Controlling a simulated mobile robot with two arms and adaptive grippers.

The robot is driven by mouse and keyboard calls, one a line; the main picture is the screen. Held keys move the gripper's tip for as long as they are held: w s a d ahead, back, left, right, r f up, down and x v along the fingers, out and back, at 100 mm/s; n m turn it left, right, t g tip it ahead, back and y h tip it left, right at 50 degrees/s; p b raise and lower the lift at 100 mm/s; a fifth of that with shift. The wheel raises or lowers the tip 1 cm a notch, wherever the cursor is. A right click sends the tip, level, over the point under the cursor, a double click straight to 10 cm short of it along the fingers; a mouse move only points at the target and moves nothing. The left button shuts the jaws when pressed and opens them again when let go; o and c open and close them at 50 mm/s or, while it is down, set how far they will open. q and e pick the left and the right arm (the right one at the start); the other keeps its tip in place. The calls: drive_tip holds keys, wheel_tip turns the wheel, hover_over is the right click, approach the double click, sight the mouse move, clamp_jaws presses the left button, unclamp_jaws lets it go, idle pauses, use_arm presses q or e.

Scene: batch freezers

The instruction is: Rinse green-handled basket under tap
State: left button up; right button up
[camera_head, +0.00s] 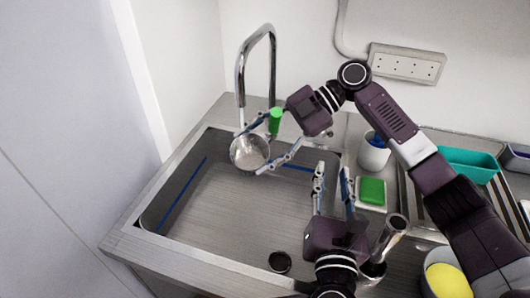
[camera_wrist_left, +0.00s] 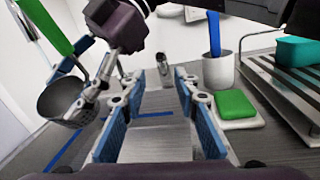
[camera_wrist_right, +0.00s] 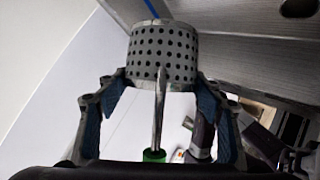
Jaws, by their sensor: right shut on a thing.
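The basket (camera_head: 249,152) is a small perforated metal cup with a green handle (camera_head: 275,119). My right gripper (camera_head: 254,150) is shut on it, with one finger on each side, above the far left part of the sink. The right wrist view shows the basket (camera_wrist_right: 162,55) between the fingertips, with its metal stem running back toward me. The basket (camera_wrist_left: 66,100) also shows in the left wrist view. The chrome tap (camera_head: 241,75) arches up just behind the basket. I cannot make out running water. My left gripper (camera_head: 332,178) is open and empty over the sink's right side.
The sink basin (camera_head: 215,225) is otherwise clear, with a drain (camera_head: 280,262) near the front. To the right are a green sponge (camera_head: 372,190), a white cup (camera_head: 374,153), a teal container (camera_head: 465,162) and a bowl holding something yellow (camera_head: 448,281). A socket strip (camera_head: 407,64) is on the wall.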

use_arm(q)
drive_tip(key=c, duration=0.7)
drive_tip(key=shift+n, duration=0.3)
clamp_jaws()
drive_tip(key=w+d+r+n+h, duration=0.15)
drive_tip(key=w+d+n, duration=0.35)
drive_tip(key=n, duration=0.5)
drive_tip(key=w+d+n+h, duration=0.3)
drive_tip(key=w+n, duration=0.3)
drive_tip(key=n, duration=0.3)
drive_tip(key=shift+w+a+f+g, duration=0.1)
drive_tip(key=shift+a+f+g, duration=0.15)
drive_tip(key=shift+a, duration=0.7)
drive_tip(key=shift+a+f+g, duration=0.15)
drive_tip(key=shift+a+f, duration=0.15)
drive_tip(key=shift+a, duration=0.6)
